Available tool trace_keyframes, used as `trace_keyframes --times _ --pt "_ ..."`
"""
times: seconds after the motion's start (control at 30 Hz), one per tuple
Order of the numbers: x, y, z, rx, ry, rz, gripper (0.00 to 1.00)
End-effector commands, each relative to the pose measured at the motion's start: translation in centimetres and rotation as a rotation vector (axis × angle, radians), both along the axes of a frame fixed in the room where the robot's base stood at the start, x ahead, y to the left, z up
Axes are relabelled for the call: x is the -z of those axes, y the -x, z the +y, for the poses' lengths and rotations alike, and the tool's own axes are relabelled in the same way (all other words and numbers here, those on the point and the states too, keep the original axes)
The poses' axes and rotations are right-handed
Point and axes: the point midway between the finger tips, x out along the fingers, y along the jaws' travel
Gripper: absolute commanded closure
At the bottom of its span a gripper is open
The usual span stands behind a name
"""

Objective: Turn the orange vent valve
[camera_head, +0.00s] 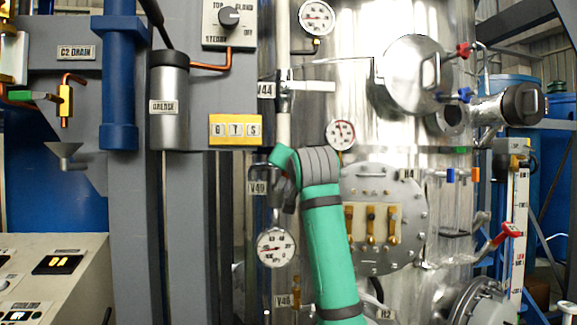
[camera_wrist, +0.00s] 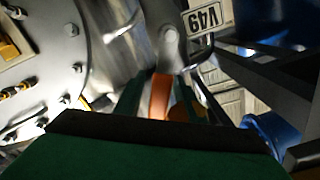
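The orange vent valve handle (camera_wrist: 160,96) shows in the wrist view, below a grey metal fitting and near the V49 label (camera_wrist: 207,18). My gripper (camera_wrist: 158,92) has one dark green finger on each side of the handle. The fingers stand apart with narrow dark gaps beside the handle, and no firm contact shows. In the head view my gripper (camera_head: 282,170) is at the vertical pipe by the V49 label (camera_head: 259,188). My wrist hides the orange handle there.
A pressure gauge (camera_head: 276,248) sits just below the V49 label, and another gauge (camera_head: 340,133) is to the upper right. The steel vessel with its bolted flange (camera_head: 412,222) stands close on the right. A blue pipe (camera_head: 120,80) is farther left.

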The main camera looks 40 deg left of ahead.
Motion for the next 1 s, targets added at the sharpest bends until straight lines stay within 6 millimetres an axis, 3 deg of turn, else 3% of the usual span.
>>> trace_keyframes --times 0.17,0.7,1.0 --pt "0.0 0.6 -0.9 0.000 -0.001 -0.001 0.64" --pt "0.0 5.7 -8.1 0.001 -0.001 -0.002 0.64" --pt "0.0 6.3 -8.9 0.000 -0.001 -0.001 0.64"
